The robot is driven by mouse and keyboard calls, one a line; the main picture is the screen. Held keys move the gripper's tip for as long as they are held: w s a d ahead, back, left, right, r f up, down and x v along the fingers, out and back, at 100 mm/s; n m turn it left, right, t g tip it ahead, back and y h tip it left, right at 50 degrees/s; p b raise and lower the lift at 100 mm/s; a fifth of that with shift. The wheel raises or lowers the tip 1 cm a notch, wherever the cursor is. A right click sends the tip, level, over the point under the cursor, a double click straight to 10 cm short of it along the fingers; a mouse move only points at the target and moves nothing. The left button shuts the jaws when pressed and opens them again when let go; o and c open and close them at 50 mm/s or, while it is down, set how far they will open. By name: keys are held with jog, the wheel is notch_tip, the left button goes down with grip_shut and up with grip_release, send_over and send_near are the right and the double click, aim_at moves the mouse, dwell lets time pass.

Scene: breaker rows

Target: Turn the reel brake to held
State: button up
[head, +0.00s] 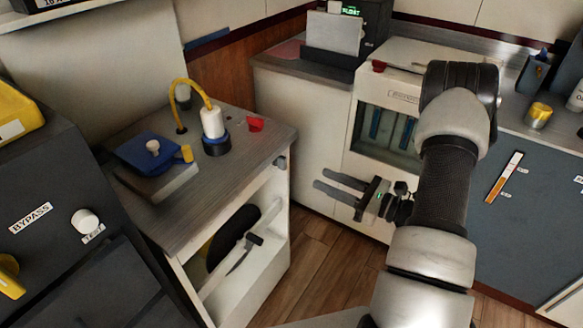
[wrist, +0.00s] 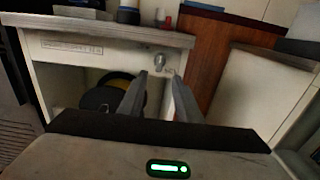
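The grey knob (wrist: 160,63), which looks like the reel brake, sits on the front panel of the metal-topped cabinet (wrist: 105,37), near its right corner. It also shows side-on in the head view (head: 281,162); its setting is not readable. Below it, a dark reel with yellow (wrist: 105,95) sits in the open bay, partly hidden by a finger; it also shows in the head view (head: 235,232). My gripper (head: 321,179) points at the cabinet, apart from the knob. In the wrist view my gripper (wrist: 163,78) is open and empty, its fingertips just below the knob.
On the cabinet top stand a white plug with a yellow cord (head: 212,122), a red piece (head: 255,124) and a blue-topped box (head: 150,155). A dark bypass panel (head: 50,215) is at left. A white machine (head: 385,100) stands behind my arm. The wooden floor between is clear.

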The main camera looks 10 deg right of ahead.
aim_at(286, 163)
jog(key=b+x, duration=0.1)
jog(key=x, duration=1)
jog(key=shift+w+a, duration=0.25)
jog(key=shift+c, duration=0.4)
grip_shut()
